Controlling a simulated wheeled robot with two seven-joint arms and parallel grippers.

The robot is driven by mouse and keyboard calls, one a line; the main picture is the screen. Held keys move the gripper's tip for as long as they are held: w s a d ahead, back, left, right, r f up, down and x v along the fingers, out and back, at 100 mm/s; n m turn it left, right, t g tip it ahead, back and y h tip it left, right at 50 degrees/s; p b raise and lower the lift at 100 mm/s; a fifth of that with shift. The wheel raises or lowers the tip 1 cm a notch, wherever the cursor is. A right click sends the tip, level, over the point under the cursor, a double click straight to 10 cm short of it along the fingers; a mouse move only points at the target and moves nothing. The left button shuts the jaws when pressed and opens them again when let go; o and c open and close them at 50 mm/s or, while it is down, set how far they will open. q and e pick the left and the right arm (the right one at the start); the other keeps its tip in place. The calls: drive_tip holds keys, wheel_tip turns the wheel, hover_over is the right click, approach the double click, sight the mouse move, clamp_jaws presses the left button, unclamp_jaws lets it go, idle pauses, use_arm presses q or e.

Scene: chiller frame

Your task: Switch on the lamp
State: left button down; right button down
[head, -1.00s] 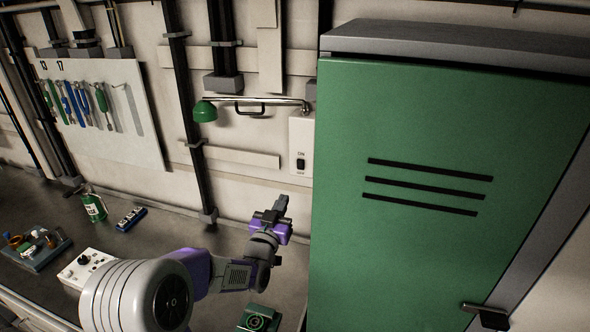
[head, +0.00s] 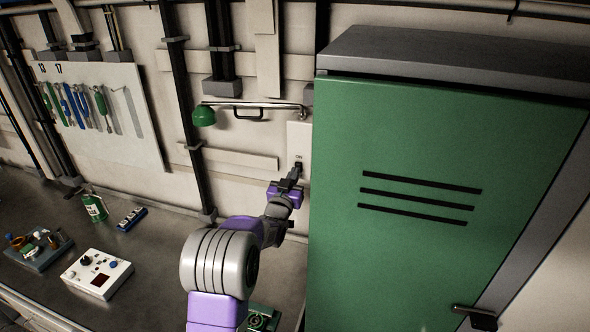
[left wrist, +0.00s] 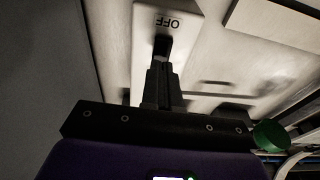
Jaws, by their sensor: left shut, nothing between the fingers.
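The lamp has a green shade (head: 204,116) on a metal arm fixed to the wall. Its white switch panel (head: 299,138) is on the wall below the arm's right end, close to the green cabinet. In the left wrist view the panel (left wrist: 145,62) shows an upside-down OFF label above a black switch (left wrist: 161,46). My left gripper (head: 294,174) is shut and empty, its fingertips at the switch. In the left wrist view the fingers (left wrist: 161,70) overlap the switch's lower part; I cannot tell whether they touch it. My right gripper is out of view.
A tall green cabinet (head: 430,140) stands right beside the panel and my left gripper. The workbench holds a white control box (head: 97,273), a green canister (head: 95,208) and a tool tray (head: 38,249). A tool board (head: 135,120) hangs at left.

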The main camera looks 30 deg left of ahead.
use_arm(q)
drive_tip(key=shift+w+a+r, duration=0.1)
drive_tip(key=shift+w+a, duration=0.1)
drive_tip(key=shift+w, duration=0.5)
drive_tip(key=shift+r, duration=0.1)
drive_tip(key=shift+w+r+g+p, duration=0.2)
drive_tip(key=shift+g+p, duration=0.1)
drive_tip(key=shift+p, duration=0.2)
drive_tip(key=shift+a+r+g+p, duration=0.1)
drive_tip(key=shift+r+g+p, duration=0.5)
drive_tip(key=shift+g+p, duration=0.3)
drive_tip(key=shift+f, duration=0.15)
drive_tip(key=shift+b, duration=0.3)
